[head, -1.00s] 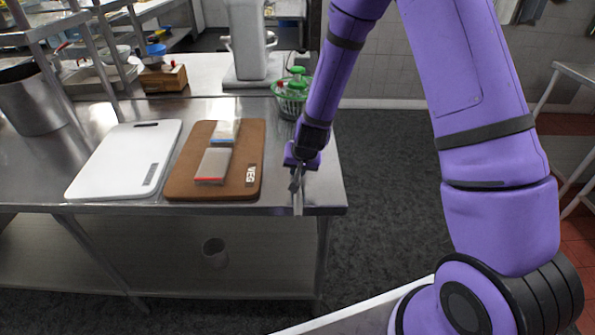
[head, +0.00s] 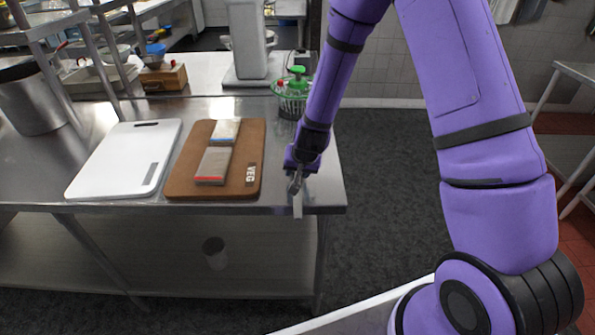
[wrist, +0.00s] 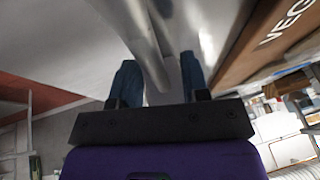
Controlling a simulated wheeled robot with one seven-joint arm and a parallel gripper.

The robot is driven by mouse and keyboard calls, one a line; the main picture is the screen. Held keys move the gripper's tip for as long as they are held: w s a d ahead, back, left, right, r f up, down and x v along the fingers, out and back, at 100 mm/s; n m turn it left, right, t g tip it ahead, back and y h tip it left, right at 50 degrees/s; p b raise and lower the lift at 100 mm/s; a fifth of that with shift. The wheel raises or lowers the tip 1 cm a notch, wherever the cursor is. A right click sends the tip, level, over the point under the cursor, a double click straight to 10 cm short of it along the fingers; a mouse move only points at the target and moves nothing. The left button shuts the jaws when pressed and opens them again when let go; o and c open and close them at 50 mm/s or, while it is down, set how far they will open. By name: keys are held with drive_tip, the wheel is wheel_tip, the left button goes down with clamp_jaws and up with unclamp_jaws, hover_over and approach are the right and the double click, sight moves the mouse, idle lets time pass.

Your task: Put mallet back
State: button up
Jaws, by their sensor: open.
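A shiny grey metal piece (head: 297,205), perhaps part of the mallet, shows at the front right edge of the steel table, just below my gripper (head: 295,183). No mallet head can be made out. In the wrist view, a smooth metal bar (wrist: 148,45) runs between the two blue fingers of my gripper (wrist: 160,75). The fingers stand apart, one on each side of the bar. I cannot tell whether either finger touches it.
A brown cutting board (head: 184,180) marked VEG, bearing two flat blocks (head: 213,165), lies left of my gripper. A white board (head: 105,165) lies further left. Floor is open right of the table (head: 327,190).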

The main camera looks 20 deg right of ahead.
drive_tip(key=s+d+r+n, duration=0.1)
drive_tip(key=s+r, duration=0.4)
drive_tip(key=r, duration=0.5)
drive_tip(key=s+d+r+n+y, duration=0.1)
drive_tip(key=s+r, duration=0.4)
drive_tip(key=r, duration=0.4)
drive_tip(key=s+d+r+n, duration=0.15)
drive_tip(key=s+r, duration=0.35)
drive_tip(key=r, duration=0.5)
drive_tip(key=s+d+r, duration=0.2)
drive_tip(key=s+r, duration=0.2)
drive_tip(key=s, duration=0.4)
drive_tip(key=s+d+r+h, duration=0.1)
drive_tip(key=s+d+r, duration=0.2)
drive_tip(key=s, duration=0.5)
drive_tip(key=shift+s+d+r+h, duration=0.15)
drive_tip(key=shift+s+r+h, duration=0.2)
drive_tip(key=shift+r, duration=0.25)
drive_tip(key=shift+n, duration=0.25)
